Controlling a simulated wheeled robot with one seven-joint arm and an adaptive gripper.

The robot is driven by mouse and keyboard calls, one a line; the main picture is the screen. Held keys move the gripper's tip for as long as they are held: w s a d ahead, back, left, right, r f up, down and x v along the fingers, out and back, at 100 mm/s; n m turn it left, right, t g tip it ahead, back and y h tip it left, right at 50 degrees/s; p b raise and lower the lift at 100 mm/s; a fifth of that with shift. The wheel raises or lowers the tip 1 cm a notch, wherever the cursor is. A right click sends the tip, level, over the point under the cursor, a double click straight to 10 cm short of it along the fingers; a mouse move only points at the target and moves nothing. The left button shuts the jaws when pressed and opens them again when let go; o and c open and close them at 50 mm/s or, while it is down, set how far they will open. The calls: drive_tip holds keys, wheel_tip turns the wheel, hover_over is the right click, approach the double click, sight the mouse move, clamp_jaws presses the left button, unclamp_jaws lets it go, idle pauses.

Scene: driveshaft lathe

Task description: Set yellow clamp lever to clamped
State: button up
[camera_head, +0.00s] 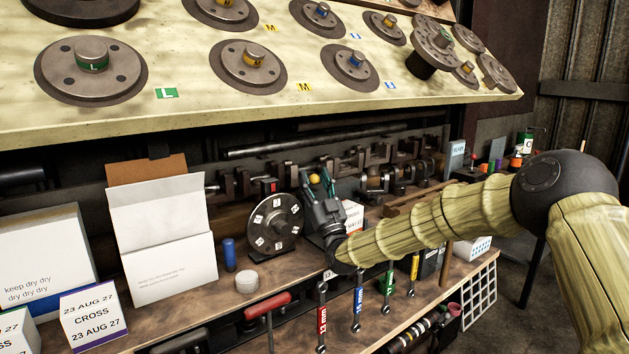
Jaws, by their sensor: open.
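A small yellow knob (314,178), which looks like the end of the yellow clamp lever, shows at the back of the bench. The rest of the lever is hidden behind my gripper, so I cannot tell its position. My gripper (318,181) is open, its teal-edged fingers reaching up and away from me on either side of the knob in this view. I cannot tell whether a finger touches it. My arm comes in from the right.
A dark indexed disc (274,222) stands just left of my gripper. Behind runs a row of dark metal shafts (380,160). A sloped panel with flanged discs (248,65) overhangs the bench. White boxes (163,240) stand at left; wrenches (322,318) hang along the front edge.

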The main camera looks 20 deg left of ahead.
drive_tip(key=v, duration=0.6)
drive_tip(key=shift+s+d+f, duration=0.2)
drive_tip(key=shift+f, duration=0.05)
